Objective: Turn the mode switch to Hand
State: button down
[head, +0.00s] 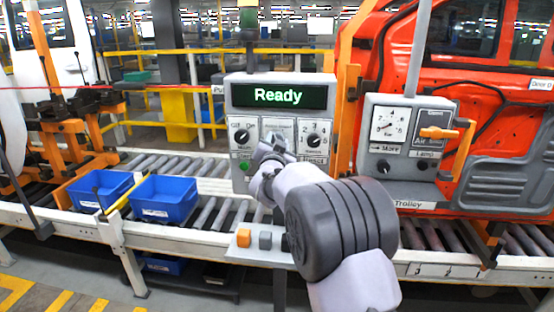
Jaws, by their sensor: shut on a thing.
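A grey control panel (229,110) stands behind the conveyor, with a lit green display (279,95) reading "Ready". My gripper (277,143) is at the middle of the panel, below the display, and is shut on a control there that I take to be the mode switch. The gripper hides most of that control, so its pointer and position cannot be read. A black left knob (241,137) and a black right knob (313,140) with a numbered scale sit on either side. A green button (244,166) is below the left knob.
A second grey box (409,113) with a gauge and an orange handle (438,133) stands to the right, before a red door (480,65). Blue bins (166,198) sit on the roller conveyor at left. An orange button (243,237) is on the front rail.

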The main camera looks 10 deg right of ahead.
jog(key=shift+a+m+h+b, duration=0.1)
jog(key=shift+m+h+b, duration=0.2)
jog(key=shift+m+b, duration=2.75)
jog(key=shift+a+m+h+b, duration=0.1)
jog(key=shift+m+h+b, duration=0.2)
jog(key=shift+m+b, duration=2.75)
jog(key=shift+m, duration=0.3)
jog(key=c, duration=0.9)
grip_release()
jog(key=v, duration=1.7)
jog(key=shift+s+f, duration=0.2)
